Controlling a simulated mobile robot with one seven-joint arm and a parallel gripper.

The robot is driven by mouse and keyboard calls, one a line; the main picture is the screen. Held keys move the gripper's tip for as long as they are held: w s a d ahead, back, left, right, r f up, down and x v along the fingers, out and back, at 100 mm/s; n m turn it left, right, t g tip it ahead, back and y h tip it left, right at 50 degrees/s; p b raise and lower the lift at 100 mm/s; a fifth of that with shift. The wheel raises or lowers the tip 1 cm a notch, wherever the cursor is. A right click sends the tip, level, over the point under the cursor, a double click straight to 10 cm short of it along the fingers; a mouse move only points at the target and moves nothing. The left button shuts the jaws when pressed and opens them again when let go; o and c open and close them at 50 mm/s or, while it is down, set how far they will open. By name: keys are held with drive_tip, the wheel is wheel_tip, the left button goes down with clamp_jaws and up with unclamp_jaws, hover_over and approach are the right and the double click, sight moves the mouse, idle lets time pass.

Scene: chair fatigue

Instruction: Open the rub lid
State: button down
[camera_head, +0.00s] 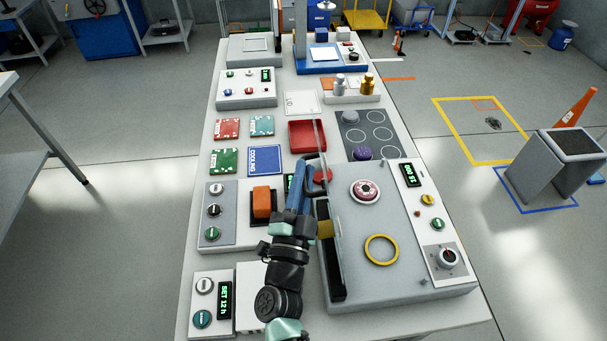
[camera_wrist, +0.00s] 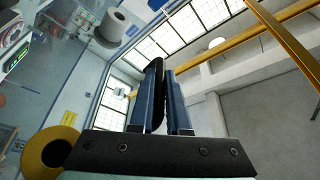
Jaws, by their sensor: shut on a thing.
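The grey rub machine (camera_head: 370,285) stands at the right front of the bench. It bears a pink and white round part (camera_head: 365,191), a yellow ring (camera_head: 382,250) and a dark slot along its left side. A thin, narrow panel (camera_head: 321,150), which looks like the lid seen nearly edge-on, rises at the slot's far end; how far it is tilted I cannot tell. My gripper (camera_head: 308,178) is at this panel, its blue fingers shut on a black curved handle. In the wrist view the handle (camera_wrist: 157,90) sits between the fingers (camera_wrist: 163,105).
A control strip with a dial (camera_head: 447,257) lines the machine's right side. Left of my arm is a grey box with an orange switch (camera_head: 263,203). A red tray (camera_head: 307,136) and a plate with circles (camera_head: 368,135) lie beyond.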

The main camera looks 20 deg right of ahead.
idle(0.6)
drive_tip(key=d+m+p, duration=0.1)
drive_tip(key=d+m, duration=0.1)
drive_tip(key=s+d+r+m+g+p, duration=0.1)
drive_tip(key=shift+d+p, duration=0.15)
drive_tip(key=shift+p, duration=0.2)
drive_tip(key=c, duration=0.9)
unclamp_jaws()
drive_tip(key=b+v, duration=0.2)
drive_tip(key=v, duration=1.1)
drive_tip(key=shift+w, duration=0.1)
